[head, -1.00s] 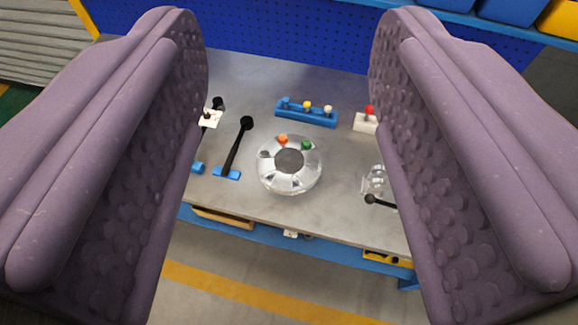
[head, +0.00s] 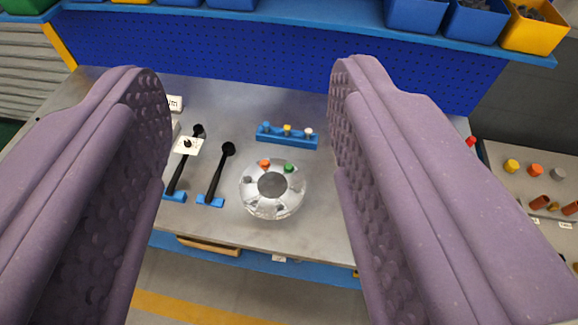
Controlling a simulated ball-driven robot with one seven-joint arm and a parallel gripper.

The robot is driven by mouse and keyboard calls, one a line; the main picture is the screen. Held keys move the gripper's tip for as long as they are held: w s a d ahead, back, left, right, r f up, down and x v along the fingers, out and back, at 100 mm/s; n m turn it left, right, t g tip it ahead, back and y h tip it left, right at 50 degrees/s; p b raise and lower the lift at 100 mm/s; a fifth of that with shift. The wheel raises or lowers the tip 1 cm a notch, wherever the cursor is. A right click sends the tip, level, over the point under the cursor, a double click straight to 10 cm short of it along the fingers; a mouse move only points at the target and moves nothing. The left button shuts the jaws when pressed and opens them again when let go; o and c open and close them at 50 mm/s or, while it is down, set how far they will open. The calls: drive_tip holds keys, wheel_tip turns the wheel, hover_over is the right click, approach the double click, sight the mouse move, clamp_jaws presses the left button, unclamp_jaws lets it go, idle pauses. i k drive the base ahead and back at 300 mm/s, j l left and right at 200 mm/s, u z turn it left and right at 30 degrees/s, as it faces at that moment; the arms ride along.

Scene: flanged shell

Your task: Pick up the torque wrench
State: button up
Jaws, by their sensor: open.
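Two long black tools stand or lie on the grey bench left of centre, and either could be the torque wrench. One black tool (head: 219,174) has a round black end at the top and a blue block (head: 210,201) at its lower end. The other black tool (head: 181,174), to its left, has a white tag (head: 188,145) over its upper part and its own blue block (head: 173,195). My gripper (head: 248,95) is open, its purple padded fingers spread wide with nothing between them. It appears above the bench, apart from both tools.
A clear flanged ring (head: 247,198) with orange and green plugs sits right of the tools. Behind it is a blue rack (head: 286,140) with coloured pegs. A blue pegboard (head: 290,60) and bin shelf (head: 350,22) close off the back. Another bench (head: 520,160) is at right.

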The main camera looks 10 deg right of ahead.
sight(200, 135)
drive_tip(key=i+j, duration=0.85)
drive_tip(key=j, duration=0.15)
drive_tip(key=i+j, duration=0.85)
drive_tip(key=j, duration=0.15)
